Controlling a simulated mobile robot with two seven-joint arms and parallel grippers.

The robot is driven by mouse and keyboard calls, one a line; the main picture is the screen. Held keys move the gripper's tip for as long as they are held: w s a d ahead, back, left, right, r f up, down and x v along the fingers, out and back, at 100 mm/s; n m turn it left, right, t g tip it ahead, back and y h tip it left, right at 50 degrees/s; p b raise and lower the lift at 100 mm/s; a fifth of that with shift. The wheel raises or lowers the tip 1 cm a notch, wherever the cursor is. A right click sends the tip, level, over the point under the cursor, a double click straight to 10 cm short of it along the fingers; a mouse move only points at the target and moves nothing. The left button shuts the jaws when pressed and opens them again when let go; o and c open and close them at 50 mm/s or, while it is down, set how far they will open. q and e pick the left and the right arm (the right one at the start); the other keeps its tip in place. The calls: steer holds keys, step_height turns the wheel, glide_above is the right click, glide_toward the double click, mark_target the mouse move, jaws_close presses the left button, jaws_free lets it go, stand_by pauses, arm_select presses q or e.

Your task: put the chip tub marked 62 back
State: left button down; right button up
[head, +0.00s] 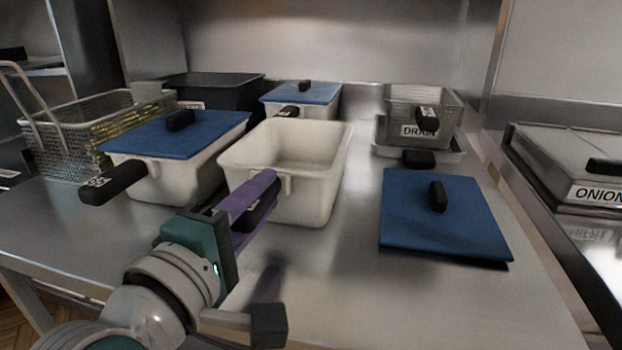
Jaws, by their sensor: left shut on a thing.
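An open white tub (318,190) with a black handle is in the middle of the head view. Its visible inside looks empty. My left gripper (262,195), with purple fingers, is shut on this handle. The fingers hide any number on it, and I cannot tell whether the tub touches the counter. A blue lid (425,205) with a black knob lies on the counter to the right. A second white tub (165,178) with a blue lid stands at left; its handle label is too blurred to read surely. My right gripper is not in view.
A third lidded white tub (335,108) stands behind, beside a dark bin (225,92). A wire basket (62,150) is far left. A metal container marked DRAIN (440,105) stands back right. An ONION container (560,175) is far right. The front counter (390,310) is clear.

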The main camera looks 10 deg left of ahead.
arm_select(q)
steer(key=c, duration=0.6)
jaws_free()
steer(key=shift+o, duration=0.2)
steer(key=shift+f, duration=0.1)
